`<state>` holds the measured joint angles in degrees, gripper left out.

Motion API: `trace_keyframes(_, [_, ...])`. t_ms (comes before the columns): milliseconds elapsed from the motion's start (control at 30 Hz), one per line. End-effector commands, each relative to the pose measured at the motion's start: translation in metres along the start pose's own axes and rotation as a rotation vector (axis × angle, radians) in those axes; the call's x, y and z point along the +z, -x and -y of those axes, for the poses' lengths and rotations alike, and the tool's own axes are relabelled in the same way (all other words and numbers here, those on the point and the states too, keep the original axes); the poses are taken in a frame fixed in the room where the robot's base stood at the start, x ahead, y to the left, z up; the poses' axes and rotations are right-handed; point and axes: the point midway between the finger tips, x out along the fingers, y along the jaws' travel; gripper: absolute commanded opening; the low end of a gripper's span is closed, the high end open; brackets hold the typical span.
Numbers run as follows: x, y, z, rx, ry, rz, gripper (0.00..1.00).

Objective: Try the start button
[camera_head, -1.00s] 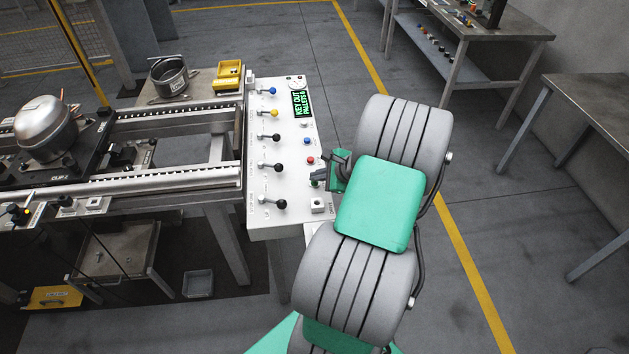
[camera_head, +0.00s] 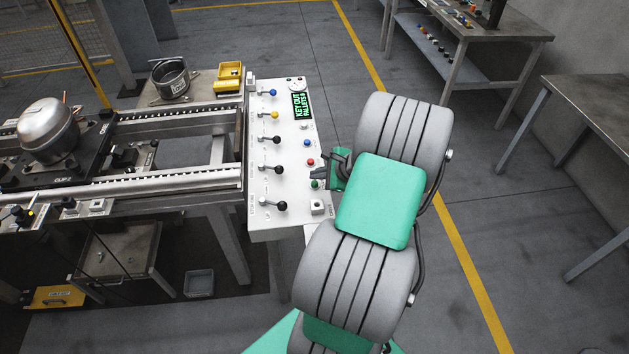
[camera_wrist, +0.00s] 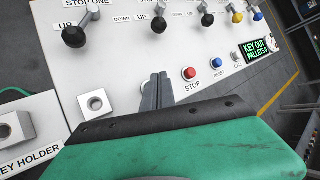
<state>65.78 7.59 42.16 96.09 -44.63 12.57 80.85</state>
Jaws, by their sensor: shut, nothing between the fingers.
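The green start button (camera_head: 315,184) shows on the white control panel (camera_head: 262,180) in the head view, between the red stop button (camera_head: 310,162) and a square key switch (camera_head: 318,206). My gripper (camera_head: 319,172) is shut and empty, its fingertips right beside the green button on the red button's side. I cannot tell whether they touch the panel. In the wrist view, the shut fingers (camera_wrist: 157,90) stand between the key switch (camera_wrist: 96,103) and the red button (camera_wrist: 189,73), and the green button is hidden. The display (camera_wrist: 257,50) reads "KEY OUT" and "PALLETS", with its end unclear.
Several levers with coloured knobs (camera_head: 277,167) line the panel's left side. A blue reset button (camera_wrist: 216,63) sits past the red one. A key holder block (camera_wrist: 15,128) stands at the wrist view's left. A conveyor with a compressor (camera_head: 46,130) lies left of the panel.

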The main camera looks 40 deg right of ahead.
Motion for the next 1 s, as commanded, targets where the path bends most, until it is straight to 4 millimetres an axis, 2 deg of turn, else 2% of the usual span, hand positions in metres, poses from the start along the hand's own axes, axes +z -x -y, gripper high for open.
trace_keyframes(167, [0.001,0.001,0.001,0.0,0.0,0.0,0.0])
trace_keyframes(667, [0.026,0.035,0.025,0.0,0.0,0.001,0.0])
trace_keyframes(1000, [0.025,0.035,0.025,0.0,0.0,0.0,0.0])
